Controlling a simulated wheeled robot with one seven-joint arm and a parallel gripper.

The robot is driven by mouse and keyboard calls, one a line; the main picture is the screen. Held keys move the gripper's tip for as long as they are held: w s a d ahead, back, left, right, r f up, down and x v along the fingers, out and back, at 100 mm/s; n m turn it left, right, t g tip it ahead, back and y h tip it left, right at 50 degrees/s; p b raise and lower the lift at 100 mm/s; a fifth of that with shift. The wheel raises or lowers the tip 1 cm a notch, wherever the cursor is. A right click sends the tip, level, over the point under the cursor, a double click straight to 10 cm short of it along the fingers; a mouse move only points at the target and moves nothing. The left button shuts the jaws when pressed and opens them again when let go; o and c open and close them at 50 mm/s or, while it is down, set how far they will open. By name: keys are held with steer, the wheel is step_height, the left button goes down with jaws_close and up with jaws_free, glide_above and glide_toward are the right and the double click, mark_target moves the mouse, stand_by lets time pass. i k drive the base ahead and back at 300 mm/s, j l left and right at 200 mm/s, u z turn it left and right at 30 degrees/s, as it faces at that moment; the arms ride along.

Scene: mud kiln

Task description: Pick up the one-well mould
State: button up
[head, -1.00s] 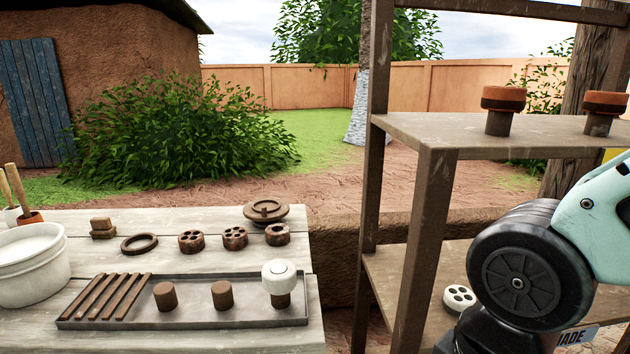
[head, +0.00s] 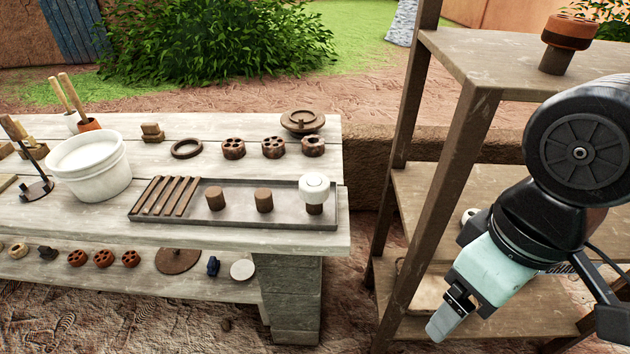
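Three round brown moulds stand in a row at the back of the table. The right one (head: 312,147) seems to have a single dark well in its top. The middle one (head: 273,148) and the left one (head: 233,148) show several holes each. A small pale ring-like piece (head: 18,250) lies on the lower shelf at far left; I cannot tell if it is a mould. My gripper (head: 437,328) hangs low in front of the rack, right of the table and well apart from the moulds. Its fingers are seen edge-on, so their opening is unclear.
A metal tray (head: 225,222) with slats, two brown plugs and a white-capped piece lies in front of the moulds. A white tub (head: 92,168) stands left. A lidded disc (head: 303,121) sits behind the right mould. The wooden rack (head: 455,165) stands right of the table.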

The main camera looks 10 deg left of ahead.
mark_target(314, 188)
steer(key=i+j+u, duration=0.35)
steer(key=j, duration=0.15)
steer(key=u, duration=1.3)
steer(key=j+z, duration=0.2)
steer(key=z, duration=0.2)
steer(key=j+z, duration=0.2)
steer(key=z, duration=0.15)
steer(key=j+z, duration=0.15)
steer(key=z, duration=0.25)
steer(key=k+j+z, duration=0.1)
steer(key=z, duration=0.25)
